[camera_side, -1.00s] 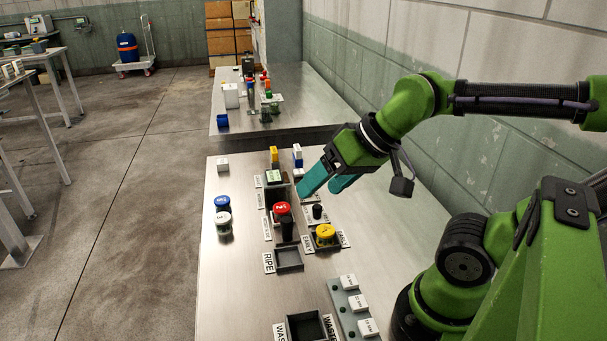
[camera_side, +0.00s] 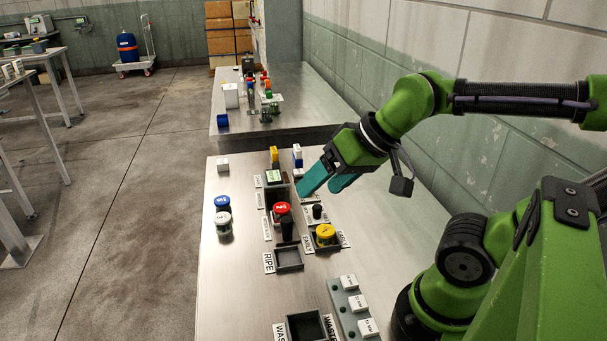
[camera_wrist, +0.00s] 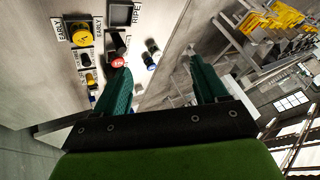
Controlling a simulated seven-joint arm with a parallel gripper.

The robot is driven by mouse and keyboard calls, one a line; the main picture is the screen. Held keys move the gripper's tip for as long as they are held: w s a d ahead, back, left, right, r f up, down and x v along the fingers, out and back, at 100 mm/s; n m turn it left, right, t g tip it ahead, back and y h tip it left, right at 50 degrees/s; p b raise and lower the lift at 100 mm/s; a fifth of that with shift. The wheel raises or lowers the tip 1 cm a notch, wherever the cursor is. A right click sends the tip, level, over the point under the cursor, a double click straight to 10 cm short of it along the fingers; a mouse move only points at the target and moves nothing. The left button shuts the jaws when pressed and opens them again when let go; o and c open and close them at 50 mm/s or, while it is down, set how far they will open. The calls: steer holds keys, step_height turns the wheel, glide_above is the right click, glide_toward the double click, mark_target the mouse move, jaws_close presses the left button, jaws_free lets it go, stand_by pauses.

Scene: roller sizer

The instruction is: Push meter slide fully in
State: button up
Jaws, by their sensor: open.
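My gripper (camera_side: 319,187) is open and empty, with teal fingers above the steel table near the wall side. It also shows in the wrist view (camera_wrist: 160,72), where the two fingers stand well apart. Below it is the row of sizer parts: a black knob (camera_side: 317,211) on a small plate, and a dark post (camera_side: 287,229) beside a red-topped jar (camera_side: 282,208). I cannot tell which part is the meter slide or how far in it sits. The fingers hide part of the area behind them.
A yellow-topped jar (camera_side: 326,234) sits in the tray marked EARLY. An empty tray marked RIPE (camera_side: 289,258) is nearer. Blue (camera_side: 222,203) and white (camera_side: 223,221) topped jars stand at left. A rack with white blocks (camera_side: 357,303) is in front. The table's left side is mostly clear.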

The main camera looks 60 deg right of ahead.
steer(key=shift+c, duration=0.7)
steer(key=shift+f, duration=0.25)
steer(key=shift+c, duration=0.6)
steer(key=n+g+h, duration=0.2)
steer(key=n+g, duration=0.2)
steer(key=g, duration=0.3)
glide_above(286, 219)
step_height(286, 219, down, 6)
step_height(286, 219, down, 16)
steer(key=shift+s+a+f, duration=0.1)
steer(key=shift+f, duration=0.1)
steer(key=shift+c, duration=0.3)
jaws_close()
